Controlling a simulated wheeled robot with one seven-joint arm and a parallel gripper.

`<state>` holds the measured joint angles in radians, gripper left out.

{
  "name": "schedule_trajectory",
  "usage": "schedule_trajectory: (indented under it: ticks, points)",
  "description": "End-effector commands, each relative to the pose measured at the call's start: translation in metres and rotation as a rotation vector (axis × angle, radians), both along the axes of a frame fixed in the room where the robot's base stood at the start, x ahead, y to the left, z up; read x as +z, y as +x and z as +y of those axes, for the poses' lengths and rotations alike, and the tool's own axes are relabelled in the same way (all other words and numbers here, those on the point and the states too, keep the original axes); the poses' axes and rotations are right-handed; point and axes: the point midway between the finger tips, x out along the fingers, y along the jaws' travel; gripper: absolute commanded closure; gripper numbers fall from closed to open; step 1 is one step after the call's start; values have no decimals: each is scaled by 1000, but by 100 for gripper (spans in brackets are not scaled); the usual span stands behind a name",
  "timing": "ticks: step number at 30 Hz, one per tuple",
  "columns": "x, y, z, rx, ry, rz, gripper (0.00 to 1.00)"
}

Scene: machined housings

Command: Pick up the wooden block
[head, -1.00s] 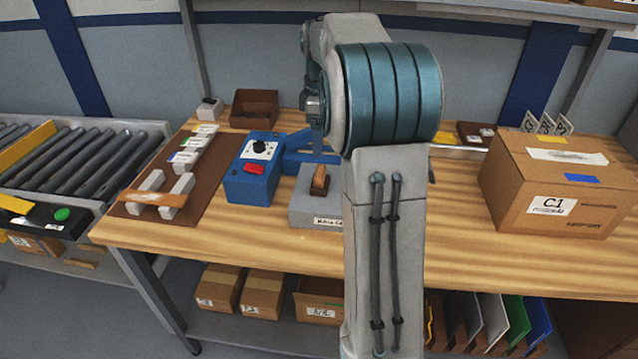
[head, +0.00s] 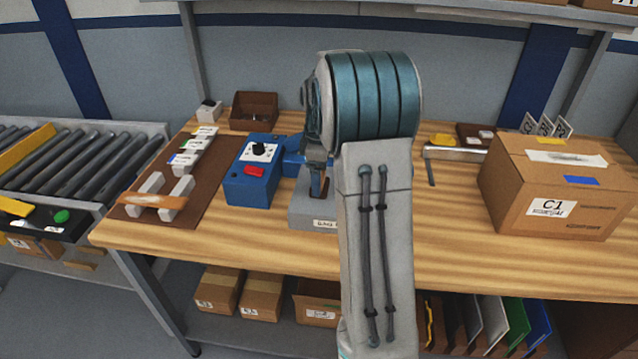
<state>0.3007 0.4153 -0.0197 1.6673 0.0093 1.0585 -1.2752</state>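The small brown wooden block (head: 325,187) stands upright on a grey labelled base (head: 303,217) near the middle of the bench. Most of the block is hidden behind my gripper and arm. My gripper (head: 316,188) points down right at the block, its visible finger overlapping it in the picture. I cannot tell whether the fingers touch the block or are closed on it. My arm hides the right part of the base.
A blue control box (head: 252,172) with a red switch stands close left of the base. A brown mat (head: 190,187) holds white blocks and a wooden bar. A carton (head: 548,190) stands at right. The bench front is mostly clear.

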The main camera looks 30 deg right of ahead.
Motion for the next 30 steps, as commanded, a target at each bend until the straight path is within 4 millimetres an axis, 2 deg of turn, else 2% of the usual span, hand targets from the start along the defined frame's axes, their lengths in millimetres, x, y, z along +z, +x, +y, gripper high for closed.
schedule_trajectory:
  ticks: [2, 5, 6, 8, 20, 23, 28, 30]
  points:
    - [0, 0, 0, 0, 0, 0, 20]
    - [0, 0, 0, 0, 0, 0, 45]
    - [0, 0, 0, 0, 0, 0, 56]
    - [0, 0, 0, 0, 0, 0, 71]
    - [6, 0, 0, 0, -1, -1, 71]
    - [14, 0, 0, 0, 0, -2, 71]
    - [42, 1, -1, 0, -2, -5, 71]
    - [49, -5, -15, -7, -2, -2, 71]
